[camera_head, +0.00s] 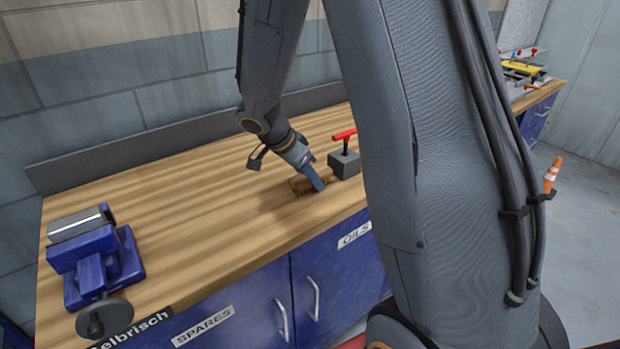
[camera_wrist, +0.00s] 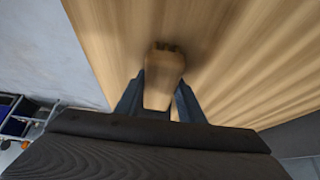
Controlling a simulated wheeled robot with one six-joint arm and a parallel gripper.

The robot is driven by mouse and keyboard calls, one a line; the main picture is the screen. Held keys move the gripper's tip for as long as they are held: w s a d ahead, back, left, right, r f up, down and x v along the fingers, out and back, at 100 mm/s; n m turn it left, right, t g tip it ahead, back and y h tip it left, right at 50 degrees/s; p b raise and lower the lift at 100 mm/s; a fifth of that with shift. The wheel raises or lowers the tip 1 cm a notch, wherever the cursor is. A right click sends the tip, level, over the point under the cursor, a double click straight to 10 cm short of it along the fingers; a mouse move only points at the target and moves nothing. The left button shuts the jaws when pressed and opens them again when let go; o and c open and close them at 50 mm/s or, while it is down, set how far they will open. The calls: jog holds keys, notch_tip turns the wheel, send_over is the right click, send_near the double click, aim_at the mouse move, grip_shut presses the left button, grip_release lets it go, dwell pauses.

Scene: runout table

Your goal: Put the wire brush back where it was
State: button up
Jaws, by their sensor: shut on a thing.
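The wire brush (camera_head: 302,185) has a brown wooden body and is at the front part of the wooden bench top (camera_head: 190,210). My gripper (camera_head: 318,184) reaches down over it and is shut on it. In the wrist view the brush (camera_wrist: 163,72) sticks out between the two dark blue fingers of my gripper (camera_wrist: 160,102), over the wood. Its bristles are not clearly seen. A dark shadow lies close around it; I cannot tell whether it touches the bench top.
A grey block with a red T-handle (camera_head: 345,163) stands just right of the brush. A blue vise (camera_head: 97,258) sits at the bench's left end. The bench top between is clear. A low backboard (camera_head: 130,140) runs along the wall. An orange cone (camera_head: 552,174) is far right.

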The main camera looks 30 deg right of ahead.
jog(key=shift+s+f, duration=0.1)
jog(key=shift+f, duration=0.25)
jog(key=shift+f+b, duration=0.1)
jog(key=shift+b, duration=0.25)
jog(key=o, duration=1)
jog(key=shift+s+f, duration=0.15)
jog(key=shift+r+p, duration=0.65)
jog(key=shift+p, duration=0.4)
jog(key=b+v, duration=0.1)
jog(key=v, duration=0.3)
jog(key=b+v, duration=0.1)
jog(key=v, duration=0.3)
jog(key=b+v, duration=0.1)
jog(key=v, duration=0.3)
jog(key=shift+w+r, duration=0.1)
jog(key=shift+w, duration=0.15)
